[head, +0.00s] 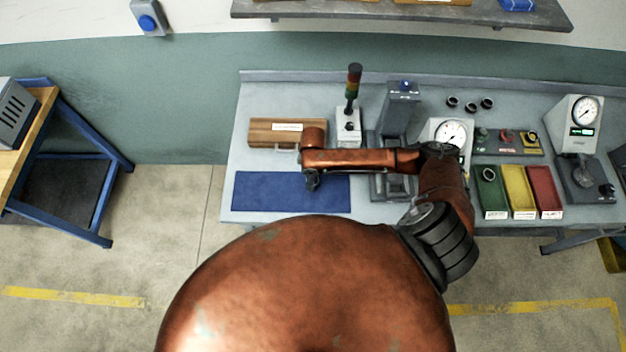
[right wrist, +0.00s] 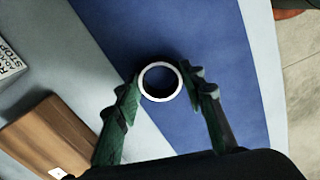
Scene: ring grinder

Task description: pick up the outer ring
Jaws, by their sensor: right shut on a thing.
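The outer ring (right wrist: 160,81) shows in the right wrist view as a bright round rim with a dark inside. It sits between the fingertips of my right gripper (right wrist: 162,84), one finger on each side, and the gripper is shut on it. The blue mat (right wrist: 190,35) lies behind it. In the head view my right gripper (head: 312,182) is over the blue mat (head: 265,192), and I cannot make out the ring there. The height of the ring above the mat is hard to tell. My left gripper is not in view.
A wooden case (head: 262,133) lies behind the mat. Green, yellow (head: 518,190) and red trays stand right.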

